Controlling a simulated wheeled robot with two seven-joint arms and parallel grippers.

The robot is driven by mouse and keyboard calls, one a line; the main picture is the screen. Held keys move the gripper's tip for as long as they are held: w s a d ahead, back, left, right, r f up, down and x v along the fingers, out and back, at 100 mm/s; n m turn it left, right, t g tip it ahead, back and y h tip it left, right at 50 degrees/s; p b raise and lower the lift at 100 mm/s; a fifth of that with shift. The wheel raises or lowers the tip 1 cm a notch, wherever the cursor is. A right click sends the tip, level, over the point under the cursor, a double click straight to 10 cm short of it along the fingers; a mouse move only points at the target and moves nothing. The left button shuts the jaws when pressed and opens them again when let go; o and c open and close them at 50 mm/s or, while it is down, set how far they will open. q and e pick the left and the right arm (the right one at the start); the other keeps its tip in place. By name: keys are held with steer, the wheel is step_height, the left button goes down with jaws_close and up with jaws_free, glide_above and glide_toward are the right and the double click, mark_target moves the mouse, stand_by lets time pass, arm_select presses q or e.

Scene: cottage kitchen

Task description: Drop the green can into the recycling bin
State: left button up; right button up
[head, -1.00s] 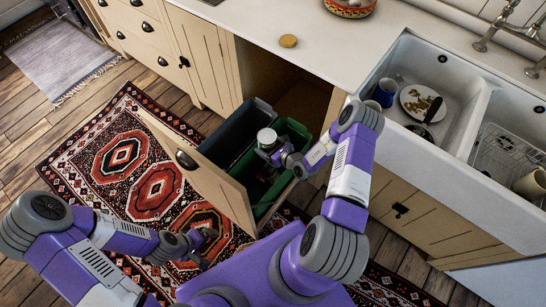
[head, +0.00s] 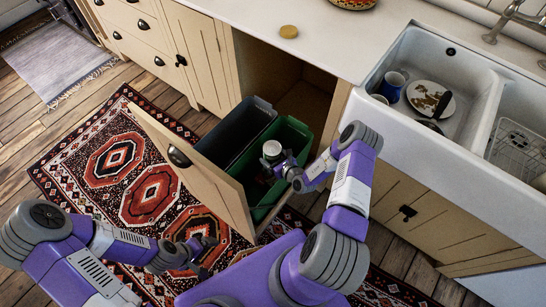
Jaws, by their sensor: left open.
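A can with a pale silvery top (head: 272,148) is in the head view, over the green bin (head: 300,126). Its side is mostly hidden, so its green colour hardly shows. My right gripper (head: 274,160) is at the can and appears shut on it; the fingers are partly hidden. The green bin stands beside a dark grey bin (head: 240,125) in the pulled-out cabinet unit. I cannot tell which of the two is marked for recycling. My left gripper (head: 206,247) is open and empty, low above the rug, left of the unit.
The cabinet door front (head: 205,185) stands out over the patterned rug (head: 115,160). The white counter (head: 320,40) holds a round tan object (head: 288,31). The sink (head: 450,85) at right holds a blue mug (head: 392,85) and a dirty plate (head: 428,98).

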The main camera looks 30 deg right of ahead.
steer(key=o, duration=0.9)
steer(key=shift+s, duration=0.15)
steer(key=shift+p+v, duration=1.55)
steer(key=shift+v, duration=2.1)
